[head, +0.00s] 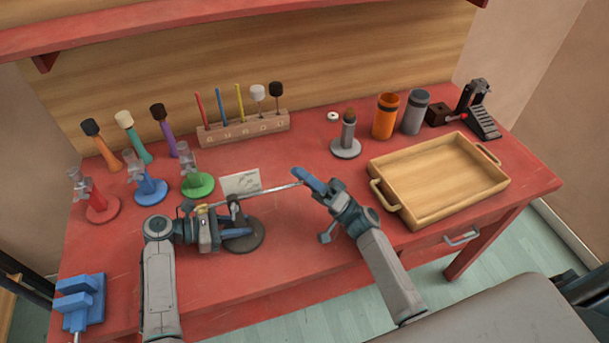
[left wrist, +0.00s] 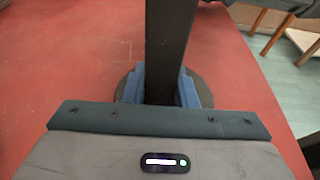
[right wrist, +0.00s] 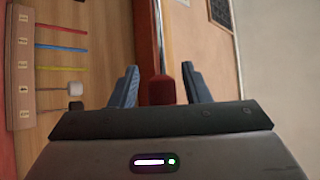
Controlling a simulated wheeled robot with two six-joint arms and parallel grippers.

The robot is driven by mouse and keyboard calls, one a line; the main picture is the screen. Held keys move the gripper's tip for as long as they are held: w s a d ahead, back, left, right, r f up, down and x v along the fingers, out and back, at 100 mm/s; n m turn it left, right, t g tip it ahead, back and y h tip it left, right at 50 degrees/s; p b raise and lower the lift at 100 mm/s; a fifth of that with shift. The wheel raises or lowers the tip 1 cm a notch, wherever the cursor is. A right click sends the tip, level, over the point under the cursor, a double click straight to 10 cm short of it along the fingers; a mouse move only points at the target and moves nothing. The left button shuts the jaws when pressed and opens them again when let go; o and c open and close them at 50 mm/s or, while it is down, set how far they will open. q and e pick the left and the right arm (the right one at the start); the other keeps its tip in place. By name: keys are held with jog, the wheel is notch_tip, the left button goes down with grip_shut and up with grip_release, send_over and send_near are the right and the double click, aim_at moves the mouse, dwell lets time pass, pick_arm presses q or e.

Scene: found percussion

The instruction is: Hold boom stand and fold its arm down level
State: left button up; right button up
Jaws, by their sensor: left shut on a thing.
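The boom stand has a dark round base (head: 258,240) on the red table, and its thin silver arm (head: 262,191) reaches right from the post. My left gripper (head: 236,231) is shut on the stand's dark post; in the left wrist view the post (left wrist: 174,50) fills the space between the blue fingers. My right gripper (head: 309,183) is at the arm's right end. In the right wrist view the arm's dark red end (right wrist: 161,90) lies between the open fingers, with a gap on each side. I cannot tell whether the arm is exactly level.
A white card (head: 240,182) lies behind the arm, near a green-based stand (head: 198,186). A wooden tray (head: 440,178) is to the right of my right gripper. A mallet rack (head: 243,128) and a grey-based stand (head: 346,148) stand further back. A blue clamp (head: 80,300) is at front left.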

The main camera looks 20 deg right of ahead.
pick_arm(q)
jog(key=shift+f, duration=0.15)
pick_arm(e)
jog(key=v, duration=0.3)
jog(key=s+d, duration=0.8)
jog(key=d, duration=0.1)
